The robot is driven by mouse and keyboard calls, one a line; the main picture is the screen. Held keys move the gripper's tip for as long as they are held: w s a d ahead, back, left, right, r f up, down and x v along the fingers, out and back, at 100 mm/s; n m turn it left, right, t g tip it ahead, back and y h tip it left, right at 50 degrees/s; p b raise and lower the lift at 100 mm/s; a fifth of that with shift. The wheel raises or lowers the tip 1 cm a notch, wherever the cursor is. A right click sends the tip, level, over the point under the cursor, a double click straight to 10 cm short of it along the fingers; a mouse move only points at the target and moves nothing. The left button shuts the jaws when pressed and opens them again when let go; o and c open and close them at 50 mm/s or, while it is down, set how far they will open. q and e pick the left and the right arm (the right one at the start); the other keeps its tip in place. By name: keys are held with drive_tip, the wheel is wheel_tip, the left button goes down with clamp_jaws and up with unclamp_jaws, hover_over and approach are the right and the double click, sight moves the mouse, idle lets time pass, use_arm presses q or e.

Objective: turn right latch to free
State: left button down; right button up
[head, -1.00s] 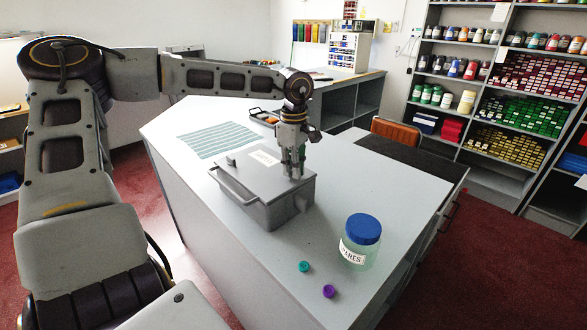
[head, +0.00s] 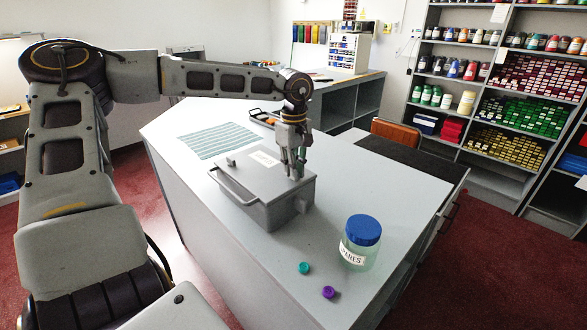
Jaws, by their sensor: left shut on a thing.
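A grey lidded box (head: 262,190) with a front handle (head: 233,187) and a pale label (head: 265,159) on its lid stands on the counter. A small latch (head: 231,162) shows on the lid's left side. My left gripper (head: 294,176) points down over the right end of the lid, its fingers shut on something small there. That would be where the right latch sits, but the fingers hide it, so its angle cannot be told. The lid looks closed. My right gripper is not in view.
A jar with a blue lid (head: 361,243) stands right of the box on the counter (head: 300,280). A teal cap (head: 304,268) and a purple cap (head: 328,292) lie near the front edge. A striped sheet (head: 217,140) and a small tray (head: 264,117) lie behind the box.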

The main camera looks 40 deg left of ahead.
use_arm(q)
drive_tip(key=c, duration=1.8)
unclamp_jaws()
drive_tip(key=shift+c, duration=0.2)
drive_tip(key=shift+o, duration=1.6)
drive_tip(key=shift+r, duration=0.85)
wheel_tip(320, 180, up, 10)
drive_tip(key=shift+r, duration=0.15)
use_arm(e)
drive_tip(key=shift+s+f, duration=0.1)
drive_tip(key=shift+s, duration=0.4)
